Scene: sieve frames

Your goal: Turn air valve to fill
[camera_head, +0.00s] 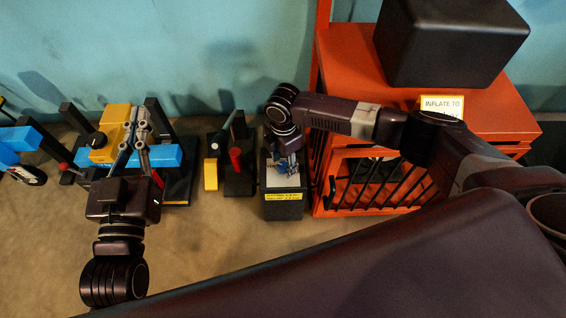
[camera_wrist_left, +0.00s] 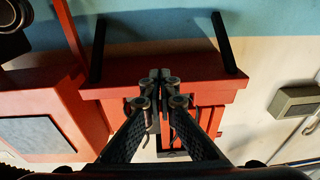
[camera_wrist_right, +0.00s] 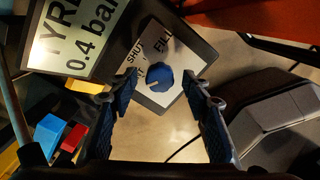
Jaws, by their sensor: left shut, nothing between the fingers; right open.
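The air valve is a round blue knob (camera_wrist_right: 160,78) on a white plate (camera_wrist_right: 176,62) lettered SHUT and FILL, with a pale mark at the knob's lower left. My right gripper (camera_wrist_right: 159,84) is open, its fingers on either side of the knob in the picture; I cannot tell whether they touch it. In the head view my right gripper (camera_head: 288,163) points down over the dark valve box (camera_head: 284,210), and the knob is hidden. My left gripper (camera_head: 138,118) is shut and empty, by a yellow block at the left. Its closed fingers (camera_wrist_left: 158,82) also show in the left wrist view.
A sign (camera_wrist_right: 78,35) reading TYRE 0.4 bar stands beside the valve plate. A red cabinet (camera_head: 335,70) with black bars is right of the valve box. Blue bars, the yellow block (camera_head: 110,145) and a red-handled dark stand (camera_head: 237,170) are left. Brown floor in front is clear.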

